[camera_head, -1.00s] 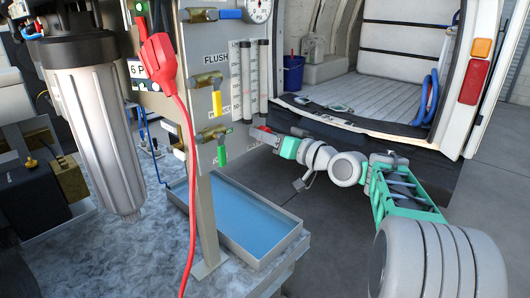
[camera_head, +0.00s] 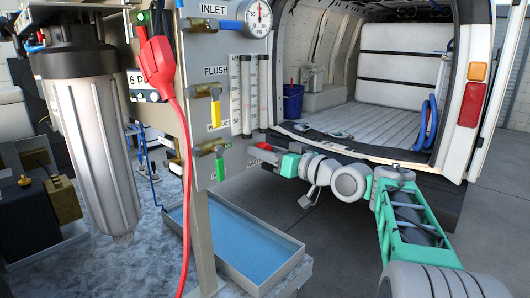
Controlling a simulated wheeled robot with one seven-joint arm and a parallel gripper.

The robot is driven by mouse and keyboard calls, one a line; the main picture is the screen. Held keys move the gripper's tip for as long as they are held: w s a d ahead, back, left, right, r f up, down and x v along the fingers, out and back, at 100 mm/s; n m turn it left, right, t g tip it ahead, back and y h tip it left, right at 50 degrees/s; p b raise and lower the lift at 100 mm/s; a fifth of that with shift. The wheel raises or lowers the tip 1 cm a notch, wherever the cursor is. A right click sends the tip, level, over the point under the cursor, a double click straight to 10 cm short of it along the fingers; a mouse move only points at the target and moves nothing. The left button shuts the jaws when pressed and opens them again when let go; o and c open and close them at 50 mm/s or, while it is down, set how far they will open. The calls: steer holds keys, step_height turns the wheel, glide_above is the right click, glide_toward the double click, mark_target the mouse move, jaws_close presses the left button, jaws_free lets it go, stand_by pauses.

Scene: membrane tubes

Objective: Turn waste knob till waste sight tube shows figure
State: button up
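Two upright sight tubes (camera_head: 246,95) with printed scales stand on the grey panel (camera_head: 207,120). Their scale figures are too small to read, and no label shows which one is the waste tube. My gripper (camera_head: 260,153) is at the panel's lower right, just below the tubes. A small red piece shows at its tip; I cannot tell whether it is a knob or part of the gripper. The fingertips are too small and hidden to show whether they grip anything. No waste knob can be made out clearly.
A yellow-handled valve (camera_head: 215,110) and a green-handled valve (camera_head: 219,165) sit left of my gripper. A red plug and cable (camera_head: 157,65) hang in front of the panel. A blue-water tray (camera_head: 262,283) lies below. An open van (camera_head: 400,100) stands behind.

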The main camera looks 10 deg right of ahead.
steer(key=o, duration=0.3)
steer(key=b+v, duration=0.1)
steer(key=v, duration=0.7)
steer(key=shift+w, duration=0.1)
